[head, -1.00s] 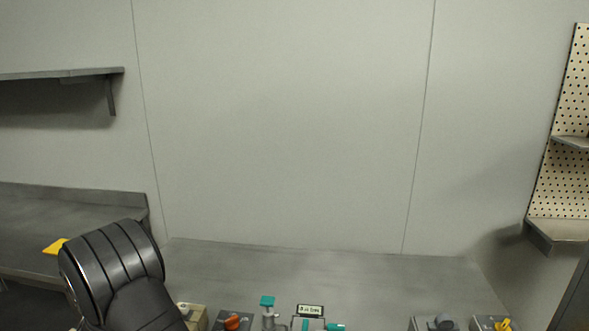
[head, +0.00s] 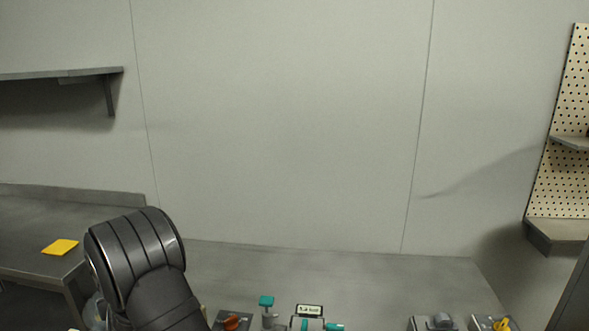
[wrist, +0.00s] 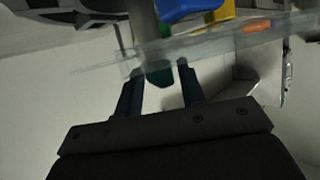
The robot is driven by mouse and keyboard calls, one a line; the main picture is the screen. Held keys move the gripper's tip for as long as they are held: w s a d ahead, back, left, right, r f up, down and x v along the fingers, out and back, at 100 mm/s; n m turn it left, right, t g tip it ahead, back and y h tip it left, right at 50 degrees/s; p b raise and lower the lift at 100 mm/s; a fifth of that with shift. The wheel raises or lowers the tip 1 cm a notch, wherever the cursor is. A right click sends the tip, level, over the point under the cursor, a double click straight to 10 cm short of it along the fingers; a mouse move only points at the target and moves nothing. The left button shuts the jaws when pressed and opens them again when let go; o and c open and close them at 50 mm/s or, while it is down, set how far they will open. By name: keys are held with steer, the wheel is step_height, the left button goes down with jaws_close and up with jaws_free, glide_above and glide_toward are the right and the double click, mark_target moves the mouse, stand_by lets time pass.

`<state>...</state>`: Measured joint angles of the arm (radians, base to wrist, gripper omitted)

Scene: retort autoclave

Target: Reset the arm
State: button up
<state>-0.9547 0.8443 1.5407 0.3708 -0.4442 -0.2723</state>
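My gripper shows only in the wrist view (wrist: 158,82). Its two dark fingers stand apart with a wide gap. A dark teal piece (wrist: 159,74) shows in or behind that gap, and no finger is clearly closed on it. In the head view a black rounded link of my arm (head: 135,258) fills the lower left, and my gripper is out of that picture.
A yellow sheet (head: 60,247) lies on the left bench.

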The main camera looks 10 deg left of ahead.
steer(key=shift+n+g+y, duration=1.3)
steer(key=shift+n+g, duration=0.5)
steer(key=shift+n, duration=0.1)
steer(key=shift+r, duration=0.1)
stand_by(0.6)
steer(key=shift+w+a+r+m+t, duration=0.1)
steer(key=shift+a+r+m+t, duration=0.25)
steer(key=shift+r+m, duration=0.15)
steer(key=s+r+t, duration=0.1)
steer(key=s+r, duration=0.1)
steer(key=s+a+r+m+t, duration=0.1)
steer(key=s+r, duration=0.1)
steer(key=shift+s+a+r+m, duration=0.1)
steer(key=shift+s+a+m, duration=0.1)
steer(key=shift+m, duration=0.1)
steer(key=s+d+r+m+t+h, duration=0.1)
steer(key=s+d+m+t+h, duration=0.35)
steer(key=s+d+h, duration=0.4)
steer(key=shift+m+g+y, duration=0.45)
steer(key=shift+g+y, duration=0.05)
steer(key=shift+y, duration=0.35)
steer(key=x, duration=1.5)
steer(key=shift+a+f, duration=0.3)
steer(key=shift+a, duration=0.1)
jaws_close()
